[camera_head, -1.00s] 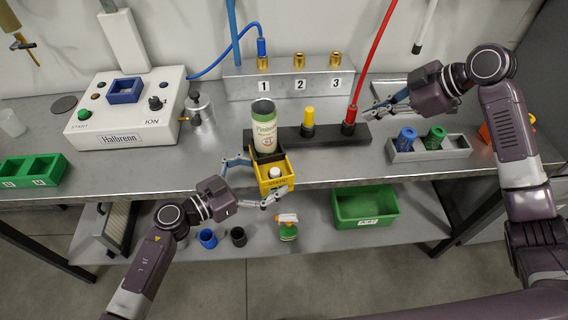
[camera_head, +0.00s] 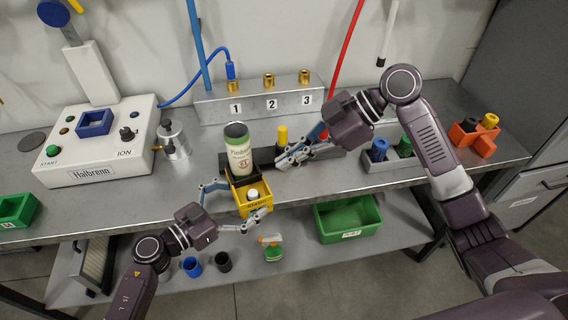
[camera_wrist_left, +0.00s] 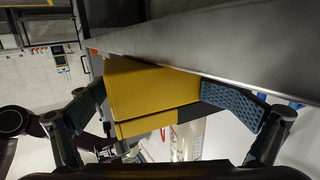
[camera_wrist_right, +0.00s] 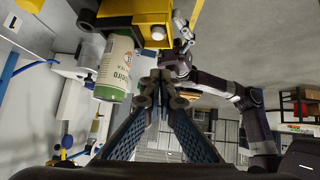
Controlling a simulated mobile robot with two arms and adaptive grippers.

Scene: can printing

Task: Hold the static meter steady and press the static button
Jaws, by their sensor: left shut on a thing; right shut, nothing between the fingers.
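The static meter is a yellow box (camera_head: 255,206) at the bench's front edge, with a white round button (camera_head: 253,194) on it. A cream and green can (camera_head: 238,158) stands upright right behind the button. My left gripper (camera_head: 232,206) is shut on the yellow box, one finger on each side; the left wrist view shows the box (camera_wrist_left: 150,92) between its finger pads. My right gripper (camera_head: 284,160) is shut and empty, right of the can and above the bench, apart from the button. The right wrist view shows its closed fingertips (camera_wrist_right: 162,82) near the can (camera_wrist_right: 117,68) and button (camera_wrist_right: 158,33).
A black strip with a yellow plug (camera_head: 282,136) lies partly behind my right gripper. A grey tray (camera_head: 388,160) with blue and green items stands to the right. The Halbrenn machine (camera_head: 98,150) is at left. A green bin (camera_head: 348,218) sits on the lower shelf.

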